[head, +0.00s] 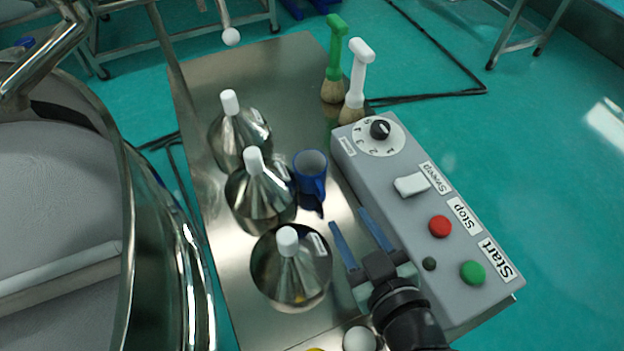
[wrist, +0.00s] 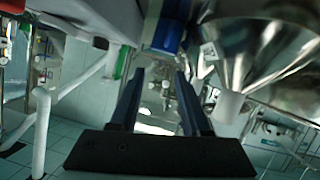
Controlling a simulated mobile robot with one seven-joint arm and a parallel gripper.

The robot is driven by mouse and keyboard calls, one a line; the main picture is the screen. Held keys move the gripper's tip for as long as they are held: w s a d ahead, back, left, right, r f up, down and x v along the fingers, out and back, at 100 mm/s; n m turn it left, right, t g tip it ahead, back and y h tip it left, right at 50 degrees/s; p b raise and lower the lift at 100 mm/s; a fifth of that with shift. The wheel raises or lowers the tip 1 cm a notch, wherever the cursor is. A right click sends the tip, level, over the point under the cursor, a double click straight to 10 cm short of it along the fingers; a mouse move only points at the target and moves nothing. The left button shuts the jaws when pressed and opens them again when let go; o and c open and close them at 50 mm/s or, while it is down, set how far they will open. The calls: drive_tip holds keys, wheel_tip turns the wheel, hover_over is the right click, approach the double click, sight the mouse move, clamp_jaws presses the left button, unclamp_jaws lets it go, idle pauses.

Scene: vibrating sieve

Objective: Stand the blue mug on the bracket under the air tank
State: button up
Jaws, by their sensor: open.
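The blue mug (head: 311,186) stands upright on the steel table, beside the metal funnel-topped vessels. Its grey inside shows from above. In the wrist view, a blue thing that looks like the mug (wrist: 169,34) is beyond the fingertips, near the top edge. My gripper (head: 348,217) is open with nothing between its fingers, just below and right of the mug in the head view, apart from it. Its fingers (wrist: 160,72) also show spread in the wrist view. I cannot make out the air tank or its bracket in either view.
Several shiny vessels with white caps (head: 253,160) line the left of the steel table (head: 205,80). A grey control box (head: 390,165) stands close on the right. Green (head: 335,55) and white (head: 358,65) brushes stand behind. The large round sieve (head: 60,210) is at left.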

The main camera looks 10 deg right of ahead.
drive_tip(key=f, duration=0.1)
drive_tip(key=p, duration=0.2)
approach(322, 189)
drive_tip(key=x, duration=0.4)
drive_tip(key=shift+w+d, duration=0.15)
drive_tip(key=shift+d, duration=0.2)
drive_tip(key=shift+a+p+x, duration=0.2)
drive_tip(key=shift+p+x, duration=0.15)
drive_tip(key=shift+x, duration=0.95)
drive_tip(key=shift+a+p+x, duration=0.2)
drive_tip(key=shift+p+x, duration=0.1)
drive_tip(key=shift+x, duration=1)
clamp_jaws()
